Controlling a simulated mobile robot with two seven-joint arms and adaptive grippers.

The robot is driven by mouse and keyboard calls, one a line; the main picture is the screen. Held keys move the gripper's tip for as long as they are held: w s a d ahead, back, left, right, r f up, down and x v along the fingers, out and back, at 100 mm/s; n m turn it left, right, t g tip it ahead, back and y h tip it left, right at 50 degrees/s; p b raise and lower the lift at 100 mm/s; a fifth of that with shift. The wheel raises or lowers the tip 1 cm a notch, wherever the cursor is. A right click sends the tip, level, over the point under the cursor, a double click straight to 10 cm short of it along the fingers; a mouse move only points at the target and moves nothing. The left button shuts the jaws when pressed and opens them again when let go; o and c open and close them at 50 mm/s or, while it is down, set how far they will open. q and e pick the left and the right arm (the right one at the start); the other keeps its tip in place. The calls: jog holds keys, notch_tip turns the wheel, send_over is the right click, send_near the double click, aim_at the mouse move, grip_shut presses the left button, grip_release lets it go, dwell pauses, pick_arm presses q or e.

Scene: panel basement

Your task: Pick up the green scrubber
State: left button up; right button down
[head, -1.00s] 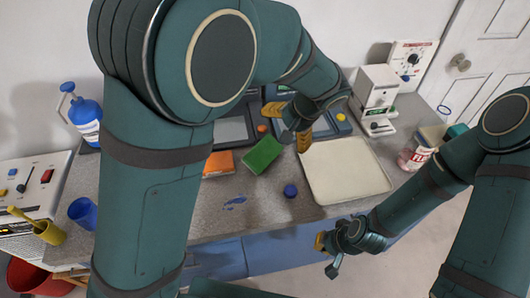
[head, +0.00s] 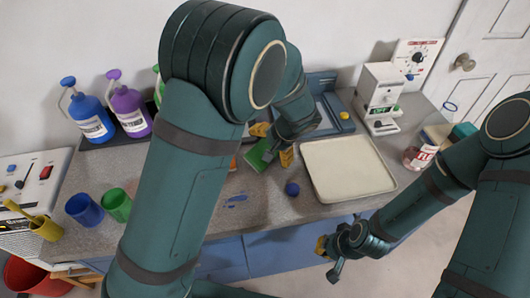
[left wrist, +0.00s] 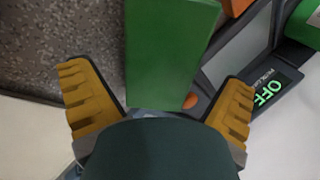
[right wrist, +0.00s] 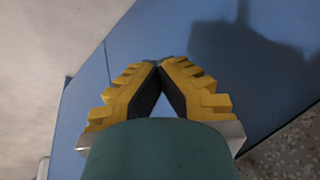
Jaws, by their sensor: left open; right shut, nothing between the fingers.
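The green scrubber (head: 257,154) lies on the grey counter, partly hidden by my left gripper in the head view. In the left wrist view the green scrubber (left wrist: 168,48) is a green block between and beyond the open fingers of my left gripper (left wrist: 160,100). I cannot tell whether the fingers touch it. In the head view my left gripper (head: 273,144) is over the scrubber. My right gripper (head: 325,255) is shut and empty in front of the counter's blue front; its fingertips meet in the right wrist view (right wrist: 159,66).
An orange block (left wrist: 236,6) and a device reading OFF (left wrist: 268,92) are close by. Blue (head: 84,210) and green (head: 117,205) cups stand left.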

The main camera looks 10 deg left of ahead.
aim_at(265, 147)
pick_arm(q)
jog(key=shift+x, duration=0.8)
jog(key=c, duration=1.2)
jog(key=shift+r, duration=0.1)
jog(key=shift+r, duration=0.1)
notch_tip(265, 147, up, 9)
jog(key=shift+p, duration=0.95)
jog(key=shift+r, duration=0.15)
jog(key=f+m+h+p, duration=0.2)
jog(key=p, duration=0.1)
jog(key=shift+a+f+g+h, duration=0.3)
jog(key=shift+g, duration=0.1)
jog(key=shift+f+m+g+h+p, duration=0.2)
jog(key=shift+m+g+h+p, duration=0.15)
jog(key=shift+h+p, duration=0.2)
jog(key=shift+m+g+h+p, duration=0.35)
jog(key=shift+m+h+p, duration=0.1)
